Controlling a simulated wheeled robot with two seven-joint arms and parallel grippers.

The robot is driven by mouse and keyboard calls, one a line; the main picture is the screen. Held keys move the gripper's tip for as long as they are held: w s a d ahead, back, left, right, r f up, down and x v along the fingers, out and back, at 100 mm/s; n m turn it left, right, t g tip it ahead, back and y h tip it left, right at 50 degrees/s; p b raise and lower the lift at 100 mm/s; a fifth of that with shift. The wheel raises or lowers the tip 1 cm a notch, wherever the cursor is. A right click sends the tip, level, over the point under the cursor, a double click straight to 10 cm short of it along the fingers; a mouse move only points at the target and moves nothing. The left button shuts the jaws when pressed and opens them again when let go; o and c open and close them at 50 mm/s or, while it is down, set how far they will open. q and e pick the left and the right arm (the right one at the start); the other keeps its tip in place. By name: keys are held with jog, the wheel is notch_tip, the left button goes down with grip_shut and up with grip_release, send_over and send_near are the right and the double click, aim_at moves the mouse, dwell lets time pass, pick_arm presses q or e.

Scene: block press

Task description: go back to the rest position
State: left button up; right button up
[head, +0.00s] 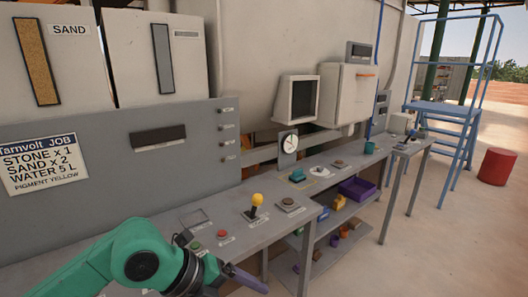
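My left arm comes in from the lower left, green with a dark wrist. My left gripper (248,279) is low in the head view, near the front edge of the grey workbench (262,234). One dark, purplish finger shows clearly and points right. The other finger is not clear, so I cannot tell whether the gripper is open or shut. I see nothing held in it. My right gripper is not in view.
A yellow-knobbed lever (256,202), a red button (222,234) and a green button (195,246) stand on the bench near my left gripper. A purple bin (357,190) is farther right. Open floor lies right, with a red drum (497,167) and blue steps (455,135).

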pick_arm(q)
jog(key=s+d+r+h, duration=0.3)
jog(key=d+r+h, duration=0.6)
jog(key=r, duration=0.2)
jog(key=w+a+r+n+t+h, duration=0.1)
jog(key=w+a+r+n+t, duration=0.75)
jog(key=n+t, duration=0.35)
jog(key=w+a+f+n+t+y, duration=0.2)
jog(key=w+a+n+t+y, duration=0.1)
jog(key=a+n+t+y, duration=0.35)
jog(key=w+a+f+n+g+y, duration=0.1)
jog(key=a+f+n+g+y, duration=0.2)
jog(key=a+f+n+y, duration=0.5)
jog(key=a+f+n+g+y, duration=0.2)
jog(key=a+f+g+y, duration=0.15)
jog(key=f, duration=0.75)
jog(key=s+a+f+g, duration=0.1)
jog(key=s+f+g, duration=1)
jog(key=s+f, duration=0.85)
notch_tip(320, 180, down, 25)
jog(key=s+g, duration=0.1)
jog(key=s, duration=0.1)
jog(key=s+a+f+g, duration=0.1)
jog(key=s+a+f, duration=0.2)
jog(key=s+f, duration=1)
jog(key=s, duration=0.3)
jog(key=shift+a+g, duration=0.2)
jog(key=shift+g, duration=0.1)
